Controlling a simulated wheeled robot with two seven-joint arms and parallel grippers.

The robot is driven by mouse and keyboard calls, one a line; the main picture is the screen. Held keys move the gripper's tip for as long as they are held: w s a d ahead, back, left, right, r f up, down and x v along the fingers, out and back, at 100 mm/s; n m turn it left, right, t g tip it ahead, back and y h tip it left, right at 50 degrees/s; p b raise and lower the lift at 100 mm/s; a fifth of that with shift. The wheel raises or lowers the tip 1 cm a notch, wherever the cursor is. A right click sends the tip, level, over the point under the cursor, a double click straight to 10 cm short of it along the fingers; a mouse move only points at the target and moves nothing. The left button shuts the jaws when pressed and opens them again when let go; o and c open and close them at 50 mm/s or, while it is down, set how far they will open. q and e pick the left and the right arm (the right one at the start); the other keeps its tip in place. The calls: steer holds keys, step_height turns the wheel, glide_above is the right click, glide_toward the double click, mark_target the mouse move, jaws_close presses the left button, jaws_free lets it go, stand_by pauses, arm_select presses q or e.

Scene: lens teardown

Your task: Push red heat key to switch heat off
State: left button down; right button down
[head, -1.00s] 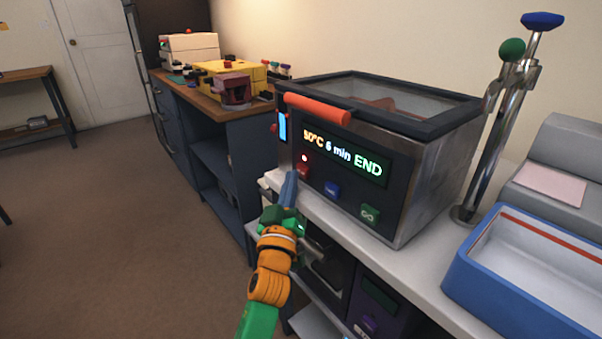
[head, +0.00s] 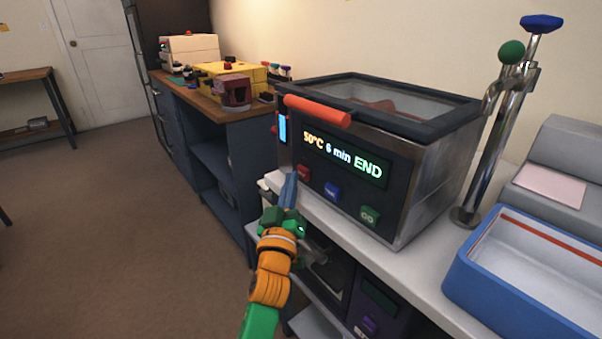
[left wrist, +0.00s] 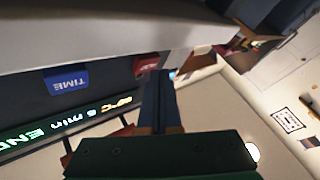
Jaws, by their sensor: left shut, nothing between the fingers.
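The red heat key (head: 303,172) is at the left of the key row on the front of the bath (head: 345,165). The display (head: 343,157) reads 50°C, 6 min and END. No white lamp shows above the red key. My left gripper (head: 290,188) is shut and empty, its blue fingertips just left of the red key. In the left wrist view the fingers (left wrist: 158,100) end right beside the red key (left wrist: 147,63); I cannot tell if they touch it. My right gripper is out of view.
A blue TIME key (head: 332,190) and a green GO key (head: 369,215) sit right of the red key. An orange handle bar (head: 318,110) juts out above the display. A blue tray (head: 470,280) and a chrome tap post (head: 487,150) stand to the right.

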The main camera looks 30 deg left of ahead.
arm_select(q)
steer(key=s+a+p, duration=0.2)
steer(key=s, duration=0.3)
steer(key=shift+s+p, duration=0.3)
steer(key=shift+a, duration=0.15)
